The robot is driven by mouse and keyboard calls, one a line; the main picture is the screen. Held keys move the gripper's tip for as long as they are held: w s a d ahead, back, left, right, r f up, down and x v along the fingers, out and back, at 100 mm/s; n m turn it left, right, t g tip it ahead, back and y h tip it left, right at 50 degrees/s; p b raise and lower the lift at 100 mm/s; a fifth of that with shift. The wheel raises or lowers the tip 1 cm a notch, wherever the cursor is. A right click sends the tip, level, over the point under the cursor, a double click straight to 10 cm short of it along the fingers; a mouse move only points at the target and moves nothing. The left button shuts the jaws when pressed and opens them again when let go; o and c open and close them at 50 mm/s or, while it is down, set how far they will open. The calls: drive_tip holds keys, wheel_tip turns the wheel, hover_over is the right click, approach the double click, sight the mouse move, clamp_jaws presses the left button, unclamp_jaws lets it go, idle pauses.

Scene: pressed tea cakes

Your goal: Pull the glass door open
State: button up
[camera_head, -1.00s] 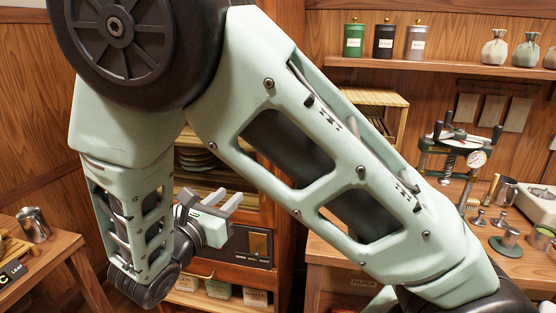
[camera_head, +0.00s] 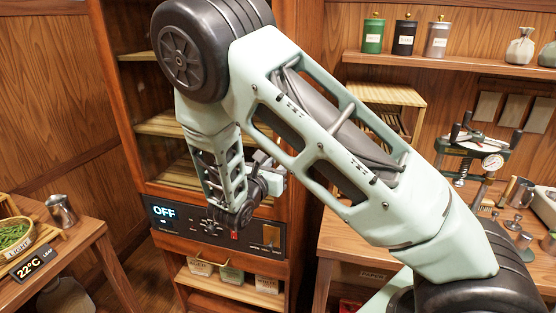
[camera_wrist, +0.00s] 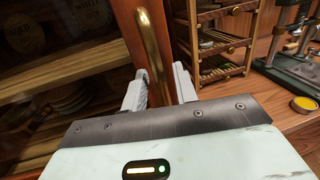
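The tall wooden cabinet's glass door (camera_head: 155,95) looks shut in the head view, with shelves behind the glass. In the wrist view the door's dark glass (camera_wrist: 60,65) is at left. A vertical brass handle (camera_wrist: 151,45) stands on its wooden frame. My gripper (camera_wrist: 160,85) has one finger on each side of the handle's lower visible part. I cannot tell whether the fingers press on it. In the head view my gripper (camera_head: 272,168) is at the door's right side, partly hidden by my arm, which also covers the handle.
Below the door is a control panel (camera_head: 163,213) reading OFF. A side table (camera_head: 75,247) stands at left. A wooden counter (camera_head: 345,240) with a press (camera_head: 480,145) is at right. A slatted rack (camera_wrist: 217,45) stands close to the handle's right.

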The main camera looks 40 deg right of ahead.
drive_tip(key=shift+w+d, duration=0.15)
drive_tip(key=shift+d, duration=0.2)
clamp_jaws()
